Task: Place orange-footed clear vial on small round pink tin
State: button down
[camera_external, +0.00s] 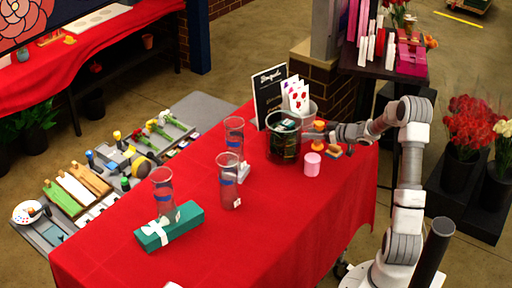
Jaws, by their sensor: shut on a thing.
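The small round pink tin (312,164) stands upright on the red tablecloth near the right side of the table. Nothing is seen on its top. My gripper (329,134) reaches in from the right, above and behind the tin and apart from it. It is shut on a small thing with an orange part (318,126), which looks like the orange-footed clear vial. Its clear body is too small to make out against the background.
A dark glass bucket (283,139) stands close left of my gripper, with a black sign (268,95) behind. An orange pot (316,144) and a small tan-and-blue block (333,152) are near. Tall clear vases (229,184) and a teal box (170,228) stand further left.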

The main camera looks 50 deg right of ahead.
aim_at(314, 143)
jog(key=shift+w+a+f, duration=0.25)
jog(key=shift+w+f, duration=0.15)
jog(key=shift+w, duration=0.15)
jog(key=shift+f, duration=1.9)
jog(key=shift+f+b, duration=0.15)
jog(key=shift+b, duration=0.2)
jog(key=c, duration=0.5)
grip_release()
jog(key=v, duration=1.2)
jog(key=shift+s+p, duration=0.1)
jog(key=shift+p, duration=0.2)
